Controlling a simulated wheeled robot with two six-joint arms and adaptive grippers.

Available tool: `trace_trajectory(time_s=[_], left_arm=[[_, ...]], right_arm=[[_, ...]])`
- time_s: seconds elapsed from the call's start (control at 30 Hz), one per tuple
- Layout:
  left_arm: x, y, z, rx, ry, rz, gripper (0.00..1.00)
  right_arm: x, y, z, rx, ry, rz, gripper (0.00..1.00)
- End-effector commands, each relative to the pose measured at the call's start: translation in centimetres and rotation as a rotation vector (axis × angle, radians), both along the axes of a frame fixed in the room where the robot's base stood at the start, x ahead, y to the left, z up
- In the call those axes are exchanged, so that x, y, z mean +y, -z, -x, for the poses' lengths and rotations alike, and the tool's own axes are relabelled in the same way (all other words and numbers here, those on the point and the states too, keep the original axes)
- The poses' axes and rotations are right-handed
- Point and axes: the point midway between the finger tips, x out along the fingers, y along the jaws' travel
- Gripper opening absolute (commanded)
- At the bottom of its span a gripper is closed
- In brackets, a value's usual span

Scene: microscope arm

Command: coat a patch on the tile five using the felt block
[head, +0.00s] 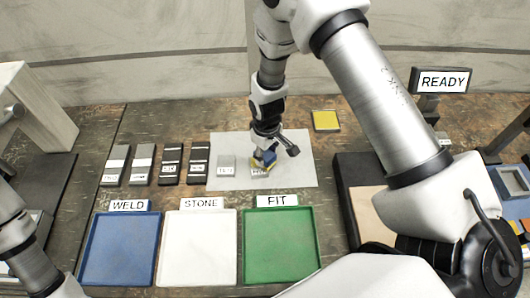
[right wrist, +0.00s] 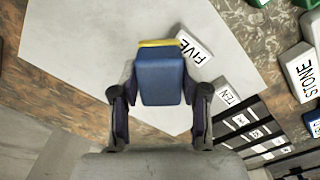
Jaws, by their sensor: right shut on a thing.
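My right gripper (head: 266,152) is shut on the felt block, a blue block (right wrist: 160,78) with a yellow layer at its far end. In the right wrist view the block sits between the two fingers (right wrist: 160,92). Tile five (right wrist: 198,46) is a small light tile labelled FIVE on a white sheet (head: 300,172). The block's yellow end is right at tile five and hides part of it; I cannot tell whether they touch. In the head view tile five (head: 260,172) is partly hidden below the gripper. My left gripper is not in view.
Tile ten (head: 226,166) lies on the sheet, left of tile five. A yellow pad (head: 326,120) is behind. Several grey and black labelled pieces (head: 142,162) stand left. Blue (head: 86,281), white (head: 168,281) and green (head: 250,280) trays lie in front. A READY sign (head: 443,82) stands right.

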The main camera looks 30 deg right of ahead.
Motion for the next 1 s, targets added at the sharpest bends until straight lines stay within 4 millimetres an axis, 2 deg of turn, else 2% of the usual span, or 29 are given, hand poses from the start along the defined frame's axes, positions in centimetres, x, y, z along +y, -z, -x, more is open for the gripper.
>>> trace_trajectory(time_s=[0.13,0.6,0.8,1.0], left_arm=[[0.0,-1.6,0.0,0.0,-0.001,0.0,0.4],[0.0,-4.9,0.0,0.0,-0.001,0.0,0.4],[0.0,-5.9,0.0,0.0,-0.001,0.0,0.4],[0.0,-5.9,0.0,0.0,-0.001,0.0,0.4]], right_arm=[[0.0,-2.9,0.0,-0.001,0.001,0.001,0.12],[-0.2,-6.9,0.0,0.0,0.004,0.0,0.12],[-0.2,-8.2,-0.1,0.0,0.005,0.0,0.12],[-0.3,-8.3,-0.1,0.001,0.005,0.0,0.12]])
